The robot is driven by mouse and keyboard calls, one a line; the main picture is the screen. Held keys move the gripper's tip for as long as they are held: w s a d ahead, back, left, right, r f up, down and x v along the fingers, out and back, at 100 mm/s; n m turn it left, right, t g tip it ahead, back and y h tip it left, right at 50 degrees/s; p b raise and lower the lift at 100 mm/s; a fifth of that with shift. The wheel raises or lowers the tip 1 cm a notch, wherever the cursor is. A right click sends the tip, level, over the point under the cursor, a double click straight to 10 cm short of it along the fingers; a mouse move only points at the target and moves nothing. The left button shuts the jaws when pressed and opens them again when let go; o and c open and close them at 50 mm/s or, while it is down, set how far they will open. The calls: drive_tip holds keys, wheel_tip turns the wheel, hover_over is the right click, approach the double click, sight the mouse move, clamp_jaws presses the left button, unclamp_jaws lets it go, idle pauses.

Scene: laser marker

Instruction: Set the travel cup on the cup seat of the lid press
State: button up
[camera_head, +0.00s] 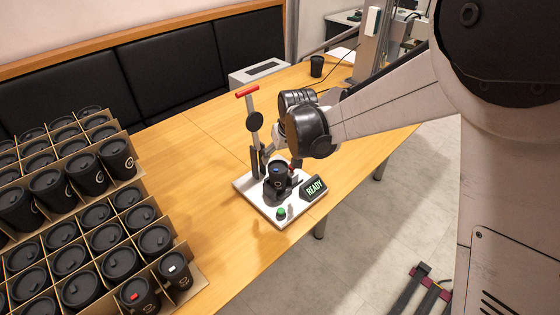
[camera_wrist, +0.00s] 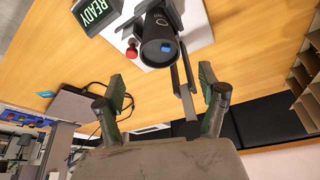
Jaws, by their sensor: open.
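The black travel cup (camera_head: 278,171), with a blue mark on its lid, stands upright at the cup seat (camera_head: 276,190) of the lid press. It also shows in the wrist view (camera_wrist: 158,50). The lid press (camera_head: 248,186) has a white base and a lever with a red handle (camera_head: 247,91), raised. My gripper (camera_wrist: 164,80) is open, its two fingers spread on either side of the cup's line but apart from it. In the head view my wrist hides much of the fingers, just behind the cup.
The press carries a READY display (camera_head: 314,187), a green button (camera_head: 281,212) and a red knob (camera_wrist: 132,53). Divided cardboard crates (camera_head: 196,281) of black cups fill the left. A grey box (camera_head: 258,73) and another dark cup (camera_head: 317,66) stand farther back.

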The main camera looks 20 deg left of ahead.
drive_tip(key=v, duration=0.3)
drive_tip(key=shift+r, duration=0.1)
drive_tip(key=s+d+r+m+t, duration=0.1)
drive_tip(key=s+d+r, duration=0.25)
drive_tip(key=d, duration=0.45)
drive_tip(key=s+d+r+m, duration=0.1)
drive_tip(key=s+d+r, duration=0.2)
drive_tip(key=d+r, duration=0.3)
drive_tip(key=s+d+r+m+t, duration=0.1)
drive_tip(key=s+d+r+m, duration=0.15)
drive_tip(key=d, duration=0.65)
drive_tip(key=s+d+m+t+h, duration=0.1)
drive_tip(key=s+d+m+h, duration=0.1)
drive_tip(key=s+d, duration=1.2)
drive_tip(key=shift+s+d+m+t+h, duration=0.3)
drive_tip(key=shift+s+m, duration=0.15)
drive_tip(key=shift+s, duration=0.7)
